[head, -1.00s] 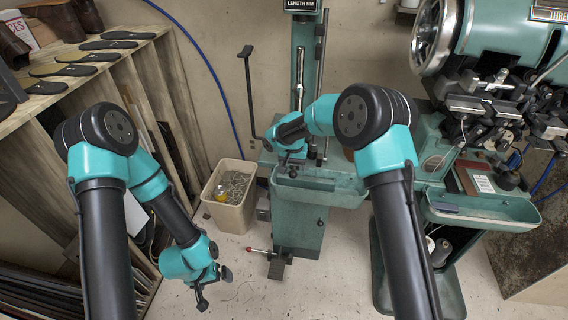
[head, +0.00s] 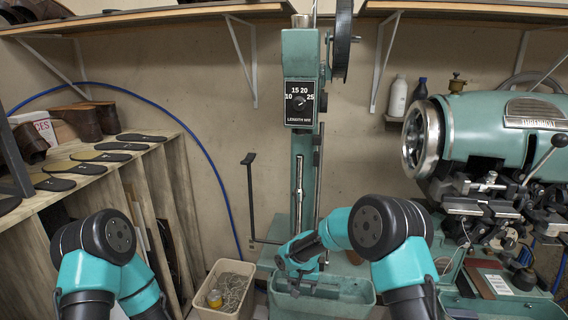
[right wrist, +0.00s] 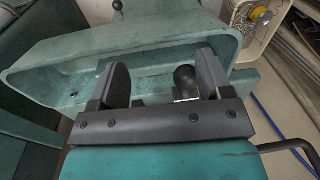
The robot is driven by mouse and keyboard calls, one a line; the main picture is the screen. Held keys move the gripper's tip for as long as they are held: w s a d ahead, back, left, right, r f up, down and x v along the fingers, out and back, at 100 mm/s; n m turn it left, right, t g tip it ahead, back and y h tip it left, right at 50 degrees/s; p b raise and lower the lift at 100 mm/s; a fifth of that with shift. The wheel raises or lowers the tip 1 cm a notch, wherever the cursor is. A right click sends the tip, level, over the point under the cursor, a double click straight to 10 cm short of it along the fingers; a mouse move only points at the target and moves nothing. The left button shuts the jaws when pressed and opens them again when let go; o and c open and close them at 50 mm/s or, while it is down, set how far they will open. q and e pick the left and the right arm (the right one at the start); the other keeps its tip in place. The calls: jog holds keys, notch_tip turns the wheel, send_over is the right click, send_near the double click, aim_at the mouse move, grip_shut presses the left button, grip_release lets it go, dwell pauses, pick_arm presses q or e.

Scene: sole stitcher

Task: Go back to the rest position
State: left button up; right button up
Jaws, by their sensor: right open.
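My right gripper (head: 303,283) is over the green tray (head: 350,296) at the front of the teal stitching machine (head: 305,160). In the right wrist view my right gripper (right wrist: 162,82) is open. Its two dark fingers are spread, and a black ball knob (right wrist: 186,77) shows between them, near the right finger. I cannot tell whether a finger touches it. My left arm comes in at the lower left of the head view, but its gripper is below the picture's edge.
A bin of metal bits (head: 222,292) with a yellow-topped item stands left of the tray. A shelf with several insoles (head: 95,156) is at the left. A large teal machine (head: 490,130) stands at the right. A blue hose (head: 205,150) runs along the wall.

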jog(key=s+d+f+y, duration=0.3)
jog(key=s+d+f, duration=0.5)
jog(key=s+f, duration=0.45)
jog(key=s+d, duration=0.4)
jog(key=s, duration=0.5)
jog(key=s+d+f, duration=0.1)
jog(key=s+d, duration=0.3)
jog(key=s, duration=0.6)
jog(key=shift+s+d, duration=0.2)
jog(key=shift+d, duration=0.1)
jog(key=shift+f, duration=0.1)
